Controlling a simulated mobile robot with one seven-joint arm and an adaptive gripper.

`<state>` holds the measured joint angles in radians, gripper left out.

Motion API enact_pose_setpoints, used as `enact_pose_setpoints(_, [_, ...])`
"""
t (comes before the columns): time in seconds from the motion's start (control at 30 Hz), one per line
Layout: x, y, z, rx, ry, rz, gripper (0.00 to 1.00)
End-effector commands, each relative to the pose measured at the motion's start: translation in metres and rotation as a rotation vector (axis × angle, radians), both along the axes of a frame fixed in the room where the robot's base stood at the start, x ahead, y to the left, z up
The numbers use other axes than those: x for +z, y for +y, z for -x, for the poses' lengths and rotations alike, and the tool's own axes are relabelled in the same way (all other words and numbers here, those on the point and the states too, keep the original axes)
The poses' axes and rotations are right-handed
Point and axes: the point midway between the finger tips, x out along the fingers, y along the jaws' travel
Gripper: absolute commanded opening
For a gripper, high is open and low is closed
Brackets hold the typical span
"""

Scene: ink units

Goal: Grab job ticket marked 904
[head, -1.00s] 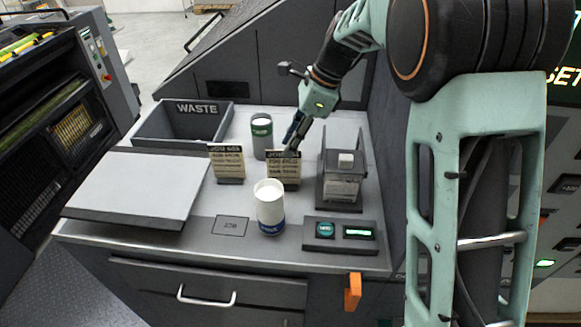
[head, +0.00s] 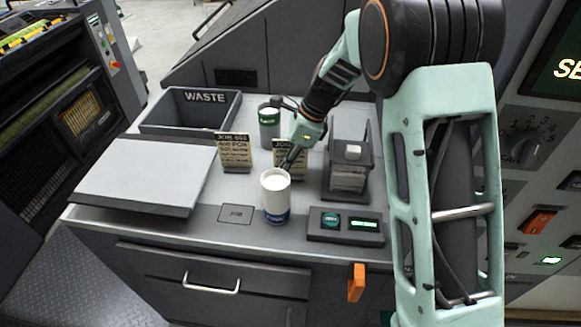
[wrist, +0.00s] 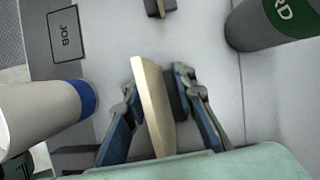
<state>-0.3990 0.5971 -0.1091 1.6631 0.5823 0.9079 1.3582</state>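Two beige job tickets stand in dark bases on the worktop in the head view. The left ticket (head: 234,151) reads like "JOB 603", though the digits are blurred. The right ticket (head: 279,158) is partly hidden behind my gripper (head: 289,163), and its number cannot be read. In the wrist view, this ticket (wrist: 154,105) stands edge-on between the two blue fingers of my gripper (wrist: 160,90). The fingers are apart, one on each side. The left finger is very close to the ticket, and a gap with a dark part shows on the right.
A white cup with a blue band (head: 275,197) stands close in front of the right ticket. A grey can with a green label (head: 269,125) is behind, and a dark stand (head: 348,165) is to the right.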

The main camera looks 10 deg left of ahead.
Motion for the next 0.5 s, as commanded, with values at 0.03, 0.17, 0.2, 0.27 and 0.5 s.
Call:
enact_pose_setpoints(0.03, [-0.0005,0.0004,0.0,0.0,0.0,0.0,0.25])
enact_pose_setpoints(0.17, [-0.0002,0.0003,-0.0001,0.001,0.0,0.0,0.25])
enact_pose_setpoints(0.2, [-0.0002,0.0003,-0.0001,0.001,0.0,0.0,0.24])
enact_pose_setpoints(0.27, [-0.0001,0.0003,0.0,0.001,0.0,0.0,0.17])
enact_pose_setpoints(0.5, [0.0,0.0001,-0.0001,0.001,0.0,0.0,0.0])
